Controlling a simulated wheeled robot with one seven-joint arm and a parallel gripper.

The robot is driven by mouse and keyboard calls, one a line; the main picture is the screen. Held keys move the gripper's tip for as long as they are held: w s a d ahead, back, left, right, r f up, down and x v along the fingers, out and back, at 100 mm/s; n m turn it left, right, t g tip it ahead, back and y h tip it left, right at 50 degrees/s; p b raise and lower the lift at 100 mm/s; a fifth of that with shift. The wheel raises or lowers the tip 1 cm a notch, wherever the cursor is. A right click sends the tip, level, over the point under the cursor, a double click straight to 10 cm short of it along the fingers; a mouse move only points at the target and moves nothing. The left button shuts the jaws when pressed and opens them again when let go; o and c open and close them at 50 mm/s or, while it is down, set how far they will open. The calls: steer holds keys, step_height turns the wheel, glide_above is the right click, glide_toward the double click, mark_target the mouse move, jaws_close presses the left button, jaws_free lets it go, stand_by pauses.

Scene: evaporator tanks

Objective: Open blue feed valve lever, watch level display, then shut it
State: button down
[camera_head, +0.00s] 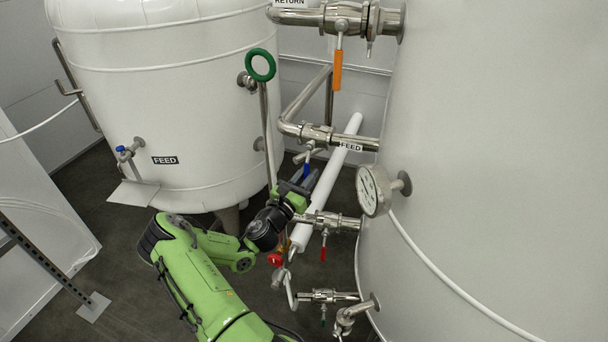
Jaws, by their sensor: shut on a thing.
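A blue lever (306,169) hangs down from a steel valve (314,134) on the pipe with the right FEED label (350,147). My gripper (304,181) is at this lever and shut on it. The fingers hide the lever's lower part. The lever points downward, across the pipe run. A second, small blue handle (121,149) sits on a tap at the left tank, beside another FEED label (165,160). A round dial gauge (374,191) faces left on the right tank; its reading is too small to tell. I cannot make out a digital level display.
An orange lever (337,70) hangs from the upper RETURN pipe. A green ring handle (261,65) stands left of my gripper. A white pipe (330,180) runs close behind it. A red lever (323,252) and a red handle (275,259) are below. The large right tank (490,150) bounds the right.

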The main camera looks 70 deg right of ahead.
steer(key=shift+s, duration=0.1)
stand_by(0.3)
steer(key=c, duration=1.1)
jaws_free()
steer(key=b+v, duration=0.2)
steer(key=v, duration=1.3)
steer(key=shift+a, duration=0.45)
